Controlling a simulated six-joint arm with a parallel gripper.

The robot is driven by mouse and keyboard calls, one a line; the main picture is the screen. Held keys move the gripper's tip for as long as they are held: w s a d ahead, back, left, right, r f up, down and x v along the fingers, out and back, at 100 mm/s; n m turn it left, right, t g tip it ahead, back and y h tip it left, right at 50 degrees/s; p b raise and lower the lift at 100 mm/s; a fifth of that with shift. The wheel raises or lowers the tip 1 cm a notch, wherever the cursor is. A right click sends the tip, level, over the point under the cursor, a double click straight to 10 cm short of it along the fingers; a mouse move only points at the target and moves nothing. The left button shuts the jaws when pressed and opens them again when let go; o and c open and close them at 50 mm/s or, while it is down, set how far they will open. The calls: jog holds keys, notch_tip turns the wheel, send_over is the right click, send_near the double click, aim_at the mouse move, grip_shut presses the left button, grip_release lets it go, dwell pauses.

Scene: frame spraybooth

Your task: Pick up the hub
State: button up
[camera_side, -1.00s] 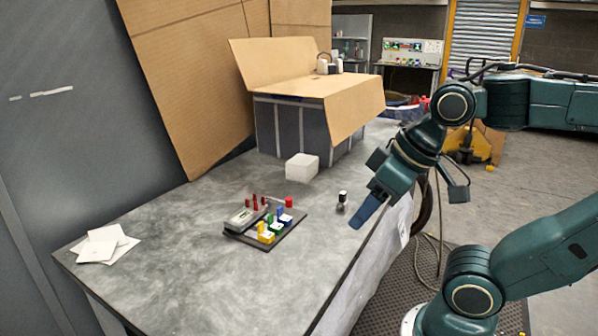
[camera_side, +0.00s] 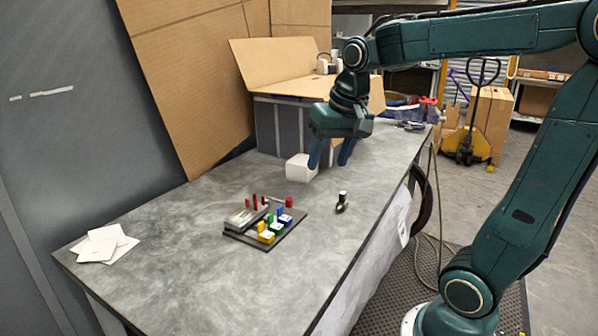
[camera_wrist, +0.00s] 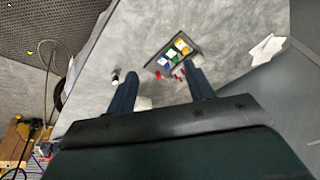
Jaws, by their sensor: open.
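A small dark part with a silver top, which looks like the hub (camera_side: 342,203), stands on the grey table near its right edge. It also shows in the wrist view (camera_wrist: 115,77), just outside the left finger. My gripper (camera_side: 331,160) is open and empty, its two blue fingers pointing down above the table, farther back than the hub. In the wrist view my gripper (camera_wrist: 165,82) shows nothing held between its fingers. Nothing covers the hub in the side view.
A black tray (camera_side: 252,239) with coloured blocks and red pegs lies left of the hub. A white block (camera_side: 298,169) sits behind, close to my fingers in the picture. A large open carton (camera_side: 275,85) stands at the back. White papers (camera_side: 103,244) lie front left. The table's front is clear.

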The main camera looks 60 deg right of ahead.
jog(key=w+d+f+m+g, duration=0.1)
jog(key=w+d+f+m, duration=0.1)
jog(key=w+d+m, duration=0.45)
jog(key=m+g+y, duration=0.1)
jog(key=m+g, duration=0.1)
jog(key=m, duration=0.4)
send_over(343, 193)
notch_tip(343, 193, down, 11)
jog(key=shift+s+d+f+n, duration=0.1)
jog(key=shift+s+d+n, duration=0.05)
jog(key=shift+d+n, duration=0.1)
jog(key=shift+f, duration=0.15)
jog(key=shift+f, duration=4.15)
jog(key=shift+w+a+f, duration=0.1)
jog(key=shift+f, duration=1.2)
jog(key=shift+w+f, duration=0.1)
jog(key=shift+f, duration=1.2)
